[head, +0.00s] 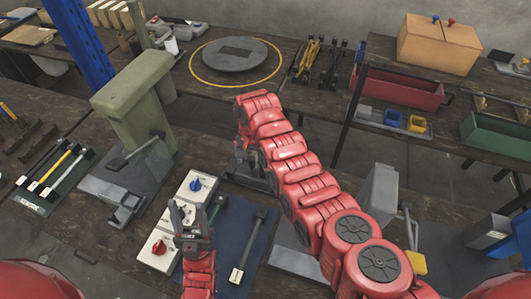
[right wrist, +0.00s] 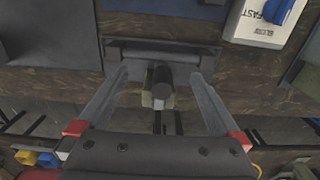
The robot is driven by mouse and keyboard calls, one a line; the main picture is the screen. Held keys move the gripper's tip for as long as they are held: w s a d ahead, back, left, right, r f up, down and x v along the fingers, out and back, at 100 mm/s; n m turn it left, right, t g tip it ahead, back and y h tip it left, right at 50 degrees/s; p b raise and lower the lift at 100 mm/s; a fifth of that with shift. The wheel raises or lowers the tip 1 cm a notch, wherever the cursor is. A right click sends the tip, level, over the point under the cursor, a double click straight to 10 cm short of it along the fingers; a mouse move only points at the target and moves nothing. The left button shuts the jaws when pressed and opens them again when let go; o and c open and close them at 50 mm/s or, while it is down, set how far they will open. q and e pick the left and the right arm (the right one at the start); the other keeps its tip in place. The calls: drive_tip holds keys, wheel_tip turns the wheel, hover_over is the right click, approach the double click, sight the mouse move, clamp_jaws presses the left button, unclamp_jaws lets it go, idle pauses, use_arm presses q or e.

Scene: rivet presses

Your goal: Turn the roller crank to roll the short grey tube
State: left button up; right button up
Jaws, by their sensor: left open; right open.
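My right gripper (right wrist: 158,80) is open, its two fingers spread on either side of a dark cylindrical handle (right wrist: 160,76) in the right wrist view. The handle looks like the roller crank's grip. A small light grey piece (right wrist: 158,103) shows at its end; I cannot tell whether it is the short grey tube. A grey machine base (right wrist: 180,52) lies behind. In the head view my right gripper (head: 247,168) is largely hidden by my red arm, as is the machine. My left gripper (head: 191,216) is open and empty above the white control boxes.
A white box with a blue knob (head: 195,184) and one with a red knob (head: 159,249) stand near my left gripper. An olive press (head: 130,105) stands left of them. A hammer (head: 247,246) lies on a blue mat. A round grey plate (head: 235,54) lies behind.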

drive_tip(key=shift+r+p, duration=0.75)
drive_tip(key=shift+r, duration=2.75)
